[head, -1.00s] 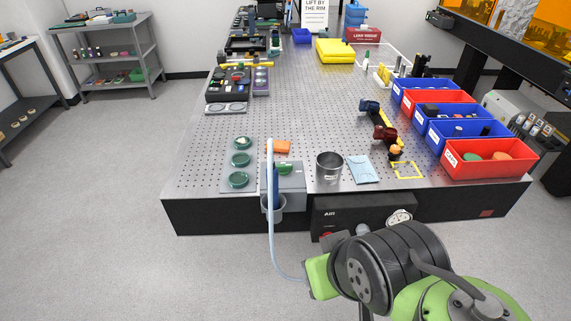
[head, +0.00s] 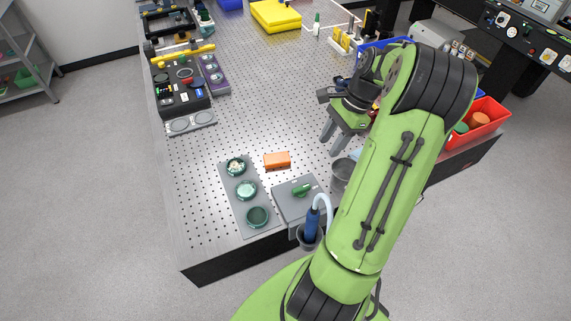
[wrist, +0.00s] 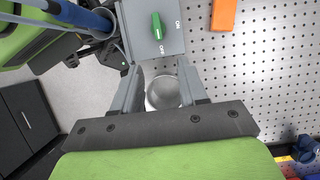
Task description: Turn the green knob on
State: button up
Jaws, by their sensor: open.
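The green knob (head: 301,190) is a bar-shaped handle on top of a grey box (head: 284,206) at the near edge of the perforated table. In the wrist view the green knob (wrist: 157,26) has its long side along the picture's height, between the printed words ON at upper right and OFF below it. My gripper (head: 334,144) is open and empty, above the table to the right of and beyond the box. In the wrist view its fingers (wrist: 166,88) show apart, below the knob in the picture, with a metal cup seen between them.
An orange block (head: 277,161) lies behind the box. A panel with several round green dishes (head: 246,190) lies left of it. A blue-handled tool (head: 312,224) with a pale hose stands in a holder at the front. The metal cup (head: 343,172) stands right of the box.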

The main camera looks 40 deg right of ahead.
aim_at(306, 186)
jog(key=b+x, duration=0.3)
jog(key=x, duration=1.2)
jog(key=shift+s+a+f, duration=0.1)
jog(key=shift+a+f, duration=0.05)
jog(key=shift+f, duration=0.25)
jog(key=shift+c, duration=0.4)
jog(key=shift+r, duration=0.1)
grip_shut()
